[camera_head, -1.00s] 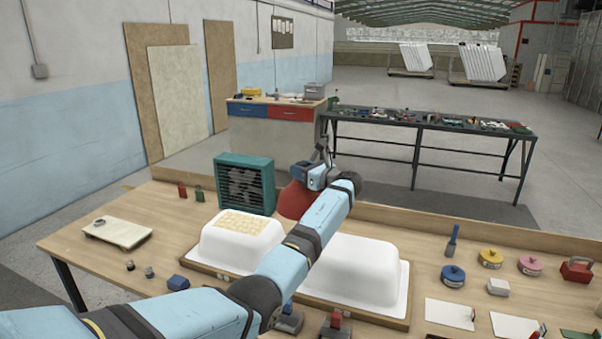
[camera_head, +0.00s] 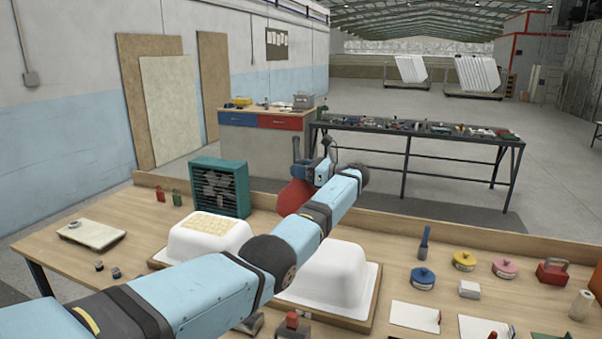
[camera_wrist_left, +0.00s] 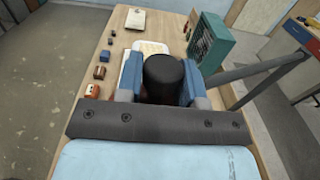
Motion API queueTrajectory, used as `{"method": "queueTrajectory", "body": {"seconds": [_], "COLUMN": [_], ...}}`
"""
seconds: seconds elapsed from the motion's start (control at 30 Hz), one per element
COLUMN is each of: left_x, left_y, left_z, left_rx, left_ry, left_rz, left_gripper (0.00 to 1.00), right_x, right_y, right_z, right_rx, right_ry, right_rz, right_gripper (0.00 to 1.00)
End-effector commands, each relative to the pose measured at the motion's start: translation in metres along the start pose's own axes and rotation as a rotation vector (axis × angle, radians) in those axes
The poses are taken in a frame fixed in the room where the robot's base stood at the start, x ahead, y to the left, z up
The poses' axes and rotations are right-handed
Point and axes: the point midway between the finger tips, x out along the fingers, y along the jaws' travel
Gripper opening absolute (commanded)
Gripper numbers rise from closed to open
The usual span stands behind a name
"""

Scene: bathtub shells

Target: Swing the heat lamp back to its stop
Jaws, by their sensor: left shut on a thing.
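The heat lamp's red shade (camera_head: 293,197) shows in the head view above the back of the bench, between the fan and my left forearm. My left gripper (camera_head: 322,172) is beside the shade, partly hidden by my own wrist. In the left wrist view, the blue fingers (camera_wrist_left: 160,88) are shut on a black cylindrical grip (camera_wrist_left: 163,76). Two white tub shells, the left one (camera_head: 190,238) with a tan patch and the right one (camera_head: 330,275), sit on the bench, partly behind my arm. My right gripper is not in view.
A green fan (camera_head: 221,187) stands at the bench's back left; it also shows in the wrist view (camera_wrist_left: 209,42). The wooden back ledge (camera_head: 440,228) runs behind the shells. Colored tins, including a blue one (camera_head: 423,278), and papers lie at the right.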

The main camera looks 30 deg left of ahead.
Motion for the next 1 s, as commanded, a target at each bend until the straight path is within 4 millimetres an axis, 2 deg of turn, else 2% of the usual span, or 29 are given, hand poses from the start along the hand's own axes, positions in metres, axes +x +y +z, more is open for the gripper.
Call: {"method": "queueTrajectory", "body": {"seconds": [0.57, 0.6, 0.7, 1.0], "left_x": [0.0000, 0.0001, 0.0001, 0.0004], "left_y": [-0.0004, -0.0004, -0.0004, -0.0006], "left_z": [-0.0018, -0.0018, -0.0015, -0.0004], "left_rx": [0.002, 0.002, 0.002, 0.001], "left_ry": [0.001, 0.001, 0.001, 0.000], "left_rz": [0.015, 0.015, 0.015, 0.014], "left_gripper": [0.00, 0.37, 0.59, 0.59], "right_x": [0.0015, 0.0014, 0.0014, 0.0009], "right_y": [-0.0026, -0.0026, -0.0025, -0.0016], "right_z": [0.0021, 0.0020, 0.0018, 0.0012], "right_rx": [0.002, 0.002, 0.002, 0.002], "right_ry": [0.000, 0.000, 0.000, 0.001], "right_rz": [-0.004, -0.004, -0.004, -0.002], "right_gripper": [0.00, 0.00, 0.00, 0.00]}}
